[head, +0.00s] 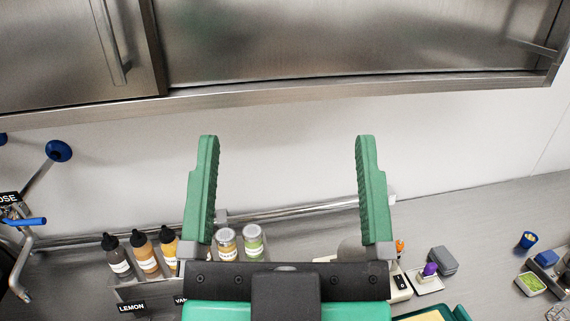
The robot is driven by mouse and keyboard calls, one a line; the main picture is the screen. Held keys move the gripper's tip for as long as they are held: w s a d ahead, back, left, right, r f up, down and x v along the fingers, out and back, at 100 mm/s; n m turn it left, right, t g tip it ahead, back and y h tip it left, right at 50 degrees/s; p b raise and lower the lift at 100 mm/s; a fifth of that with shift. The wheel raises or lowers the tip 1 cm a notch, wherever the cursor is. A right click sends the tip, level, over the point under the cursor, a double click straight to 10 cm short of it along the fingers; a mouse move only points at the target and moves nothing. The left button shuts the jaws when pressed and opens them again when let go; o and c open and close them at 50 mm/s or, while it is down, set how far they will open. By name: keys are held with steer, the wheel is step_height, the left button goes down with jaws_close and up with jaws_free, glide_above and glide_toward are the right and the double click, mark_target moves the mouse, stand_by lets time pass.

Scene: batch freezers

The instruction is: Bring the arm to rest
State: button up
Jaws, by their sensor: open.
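My gripper (287,190) is in the lower middle of the head view, its two green ridged fingers pointing up and spread wide apart. The black palm and green body below hide part of the counter.
A steel cabinet (330,45) hangs across the top. A grey block (443,261) and a small tray (426,281) lie to the right. A blue-knobbed metal lever (58,151) stands at left.

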step_height(320, 180, up, 14)
steer(key=p, duration=1.4)
steer(key=shift+r, duration=0.25)
steer(key=shift+o, duration=1.2)
steer(key=shift+a+f+b, duration=0.1)
steer(key=shift+f+b, duration=0.25)
steer(key=shift+f, duration=0.15)
